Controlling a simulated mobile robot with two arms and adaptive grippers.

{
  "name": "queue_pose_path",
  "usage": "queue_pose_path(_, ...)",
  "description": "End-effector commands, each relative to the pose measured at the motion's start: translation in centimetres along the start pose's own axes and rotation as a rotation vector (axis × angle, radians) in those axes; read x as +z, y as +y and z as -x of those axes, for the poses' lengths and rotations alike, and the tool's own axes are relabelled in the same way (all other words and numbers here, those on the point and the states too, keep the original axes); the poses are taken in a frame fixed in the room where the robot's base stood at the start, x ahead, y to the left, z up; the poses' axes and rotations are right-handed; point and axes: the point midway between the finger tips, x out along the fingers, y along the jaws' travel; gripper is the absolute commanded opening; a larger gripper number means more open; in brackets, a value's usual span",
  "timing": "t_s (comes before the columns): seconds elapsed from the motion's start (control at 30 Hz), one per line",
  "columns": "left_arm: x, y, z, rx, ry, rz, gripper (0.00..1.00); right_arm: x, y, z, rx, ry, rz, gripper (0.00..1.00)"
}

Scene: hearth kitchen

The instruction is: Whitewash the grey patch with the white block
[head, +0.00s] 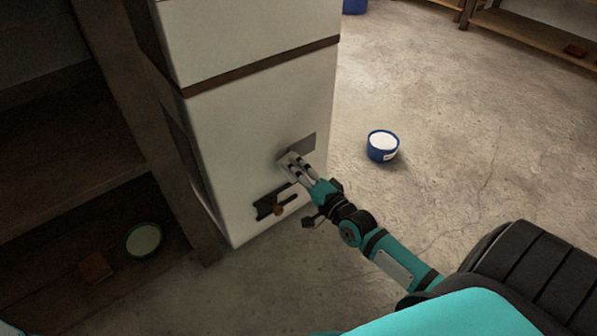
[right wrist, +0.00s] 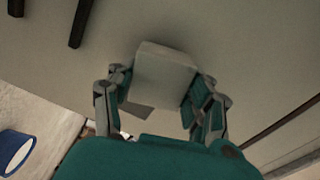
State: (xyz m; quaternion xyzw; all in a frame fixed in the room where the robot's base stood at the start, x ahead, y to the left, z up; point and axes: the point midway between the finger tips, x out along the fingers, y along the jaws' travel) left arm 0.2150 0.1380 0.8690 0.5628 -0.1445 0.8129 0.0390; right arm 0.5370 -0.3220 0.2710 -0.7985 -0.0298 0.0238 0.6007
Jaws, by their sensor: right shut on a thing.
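The grey patch (head: 308,143) is a darker area on the white front of the hearth (head: 250,115), partly hidden behind my gripper in the head view. A strip of it also shows in the right wrist view (right wrist: 137,113), behind the block and beside a finger. My right gripper (head: 290,162) is at the patch's lower left, close to the wall. It is shut on the white block (right wrist: 165,75), which sits between both fingers in the right wrist view. Whether the block touches the wall I cannot tell. My left gripper is not in view.
A blue tub with white contents (head: 382,154) stands on the floor to the right. A dark latch (head: 268,207) sticks out of the hearth below the gripper. Wooden shelves (head: 75,205) stand at left, holding a round dish (head: 144,240) and a brown block (head: 96,267). The right floor is mostly clear.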

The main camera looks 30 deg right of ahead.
Motion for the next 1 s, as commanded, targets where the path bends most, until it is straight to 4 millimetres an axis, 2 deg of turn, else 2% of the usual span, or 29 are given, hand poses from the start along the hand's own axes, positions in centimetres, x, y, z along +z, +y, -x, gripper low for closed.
queue_pose_path(0.57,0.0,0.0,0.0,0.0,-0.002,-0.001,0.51,-0.1,0.0,-1.0,-0.001,0.0,0.0,0.26)
queue_pose_path(1.0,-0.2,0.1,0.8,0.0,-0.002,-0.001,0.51,-3.3,1.0,-0.8,-0.001,0.0,0.003,0.26)
